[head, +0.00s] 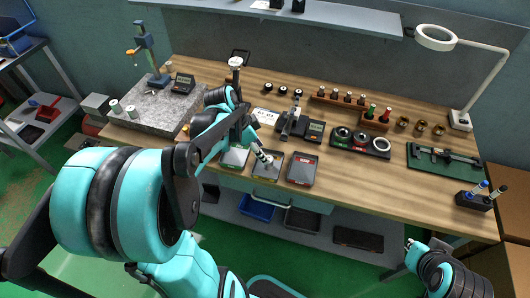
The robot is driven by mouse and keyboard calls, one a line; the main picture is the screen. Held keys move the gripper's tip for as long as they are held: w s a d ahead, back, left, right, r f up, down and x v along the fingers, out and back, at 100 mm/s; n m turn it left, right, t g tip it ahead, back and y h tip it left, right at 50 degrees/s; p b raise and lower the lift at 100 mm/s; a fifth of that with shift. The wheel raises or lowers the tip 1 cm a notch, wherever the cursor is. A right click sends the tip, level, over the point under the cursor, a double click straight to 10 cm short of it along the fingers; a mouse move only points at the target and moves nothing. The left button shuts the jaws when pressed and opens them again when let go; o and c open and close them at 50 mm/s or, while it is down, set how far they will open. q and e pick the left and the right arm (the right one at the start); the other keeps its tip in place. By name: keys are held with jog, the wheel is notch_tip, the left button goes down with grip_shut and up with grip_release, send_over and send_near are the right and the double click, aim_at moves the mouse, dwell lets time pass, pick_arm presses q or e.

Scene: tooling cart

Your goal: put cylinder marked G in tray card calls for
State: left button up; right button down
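My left gripper (250,139) reaches over the front trays and appears shut on a pale cylinder with dark bands (263,155). The cylinder is tilted, its lower end just above or at the middle tray (266,173); I cannot tell if they touch. Its lettering is too small to read. A left tray (234,158) with a greenish label and a right tray (302,169) with a reddish label stand beside it. A white card (265,116) lies behind the trays; its text is unreadable. Two pale cylinders (115,106) stand on the granite plate. My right gripper (409,244) is low at right, fingers unclear.
The granite plate (160,98) fills the bench's left end. Instruments (314,131), a black ring-gauge holder (374,147), a green caliper mat (445,158) and a pen holder (473,201) stand to the right. The wooden front right is clear.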

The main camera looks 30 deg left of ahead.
pick_arm(q)
jog(key=p+v, duration=0.2)
jog(key=v, duration=0.4)
jog(key=s+d+n+t+y, duration=0.1)
jog(key=s+d+n, duration=0.2)
jog(key=d, duration=0.4)
jog(key=s+d+r+n+t+y, duration=0.1)
jog(key=s+d+n+t+y, duration=0.1)
jog(key=s+d+n, duration=0.2)
jog(key=d+n, duration=0.1)
jog(key=d, duration=0.2)
jog(key=shift+s+r+t, duration=0.25)
jog(key=shift+r+t, duration=0.05)
jog(key=shift+f+b, duration=1)
jog(key=shift+b, duration=0.05)
